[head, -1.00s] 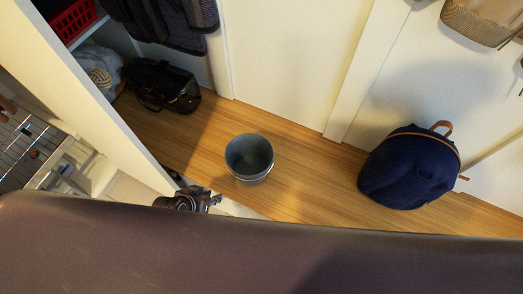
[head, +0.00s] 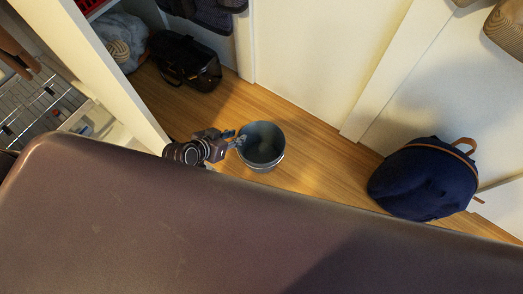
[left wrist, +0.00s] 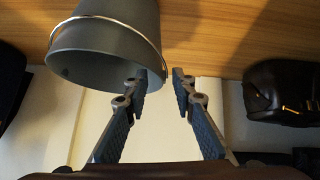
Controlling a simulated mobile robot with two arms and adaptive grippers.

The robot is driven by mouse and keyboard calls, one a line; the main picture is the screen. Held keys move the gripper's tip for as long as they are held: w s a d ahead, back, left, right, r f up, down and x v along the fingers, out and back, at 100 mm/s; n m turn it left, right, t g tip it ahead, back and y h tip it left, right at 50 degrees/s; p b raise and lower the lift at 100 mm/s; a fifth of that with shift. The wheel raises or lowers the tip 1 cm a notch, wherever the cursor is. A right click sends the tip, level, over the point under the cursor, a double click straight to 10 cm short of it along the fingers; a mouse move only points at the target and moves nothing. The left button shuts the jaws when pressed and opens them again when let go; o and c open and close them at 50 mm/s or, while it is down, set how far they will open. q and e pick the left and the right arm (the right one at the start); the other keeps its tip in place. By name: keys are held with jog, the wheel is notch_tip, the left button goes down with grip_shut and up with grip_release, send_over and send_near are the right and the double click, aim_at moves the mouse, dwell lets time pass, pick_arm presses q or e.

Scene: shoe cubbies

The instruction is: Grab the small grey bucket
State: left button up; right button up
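The small grey bucket (head: 262,150) stands upright on the wooden bench, its open mouth up and a thin metal handle around its side. It fills the upper left of the left wrist view (left wrist: 105,45). My left gripper (head: 238,139) is at the bucket's left rim. In the left wrist view its two fingers (left wrist: 160,76) are apart, with the bucket's edge near the gap. One finger overlaps the bucket; I cannot tell whether it touches. My right gripper is not in view.
A black bag (head: 185,62) is on the bench at the back left, and a navy backpack (head: 425,180) leans at the right. A white upright panel (head: 110,75) stands left of my left gripper. Bare wood (head: 325,170) lies between bucket and backpack.

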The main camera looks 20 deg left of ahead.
aim_at(243, 133)
pick_arm(q)
jog(key=shift+x, duration=2.7)
jog(key=shift+d, duration=0.1)
jog(key=shift+r, duration=0.1)
jog(key=shift+c, duration=0.5)
grip_shut()
